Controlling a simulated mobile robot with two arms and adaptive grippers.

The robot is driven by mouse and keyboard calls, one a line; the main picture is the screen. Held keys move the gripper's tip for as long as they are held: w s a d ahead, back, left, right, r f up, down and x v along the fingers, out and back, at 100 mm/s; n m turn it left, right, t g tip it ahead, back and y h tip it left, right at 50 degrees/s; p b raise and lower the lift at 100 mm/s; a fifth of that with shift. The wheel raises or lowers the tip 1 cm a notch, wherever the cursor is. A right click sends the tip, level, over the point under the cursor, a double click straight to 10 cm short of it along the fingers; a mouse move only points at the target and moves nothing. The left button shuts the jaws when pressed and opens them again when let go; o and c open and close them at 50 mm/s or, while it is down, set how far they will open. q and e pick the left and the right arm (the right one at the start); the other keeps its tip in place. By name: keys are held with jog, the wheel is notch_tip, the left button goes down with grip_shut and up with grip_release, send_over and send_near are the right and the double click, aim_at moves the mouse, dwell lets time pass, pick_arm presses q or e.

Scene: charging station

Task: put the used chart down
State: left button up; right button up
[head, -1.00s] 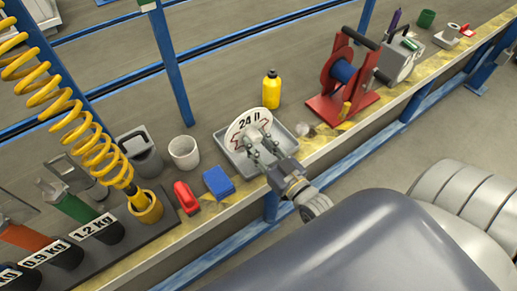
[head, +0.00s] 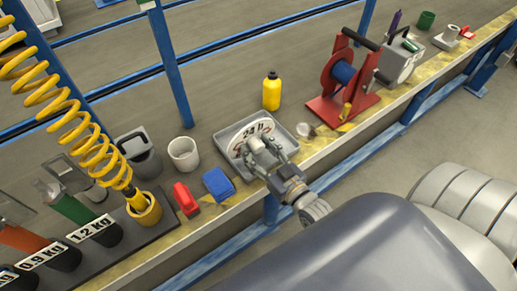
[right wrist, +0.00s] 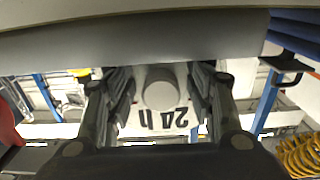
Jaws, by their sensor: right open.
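The used chart (head: 251,134), a white disc marked "24 h", lies in the grey tray (head: 288,131) on the bench. My right gripper (head: 266,150) is open over the near part of the disc and hides some of it. In the right wrist view, the chart (right wrist: 150,122) shows with its lettering upside down between the two spread fingers of the gripper (right wrist: 160,88). I cannot tell whether a finger still touches the disc. My left gripper is not in view.
A yellow bottle (head: 271,91) stands behind the tray and a red reel stand (head: 343,85) to its right. A blue block (head: 218,184), a red item (head: 186,198) and a white cup (head: 184,153) are to the left.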

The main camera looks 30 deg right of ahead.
jog(key=shift+r, duration=0.1)
jog(key=shift+s, duration=0.15)
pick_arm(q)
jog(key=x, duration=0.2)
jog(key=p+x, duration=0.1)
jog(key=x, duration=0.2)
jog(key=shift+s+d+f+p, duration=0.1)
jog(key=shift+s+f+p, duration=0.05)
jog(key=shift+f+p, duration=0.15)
pick_arm(e)
jog(key=s, duration=1.1)
jog(key=shift+s+d, duration=0.35)
jog(key=shift+d, duration=0.1)
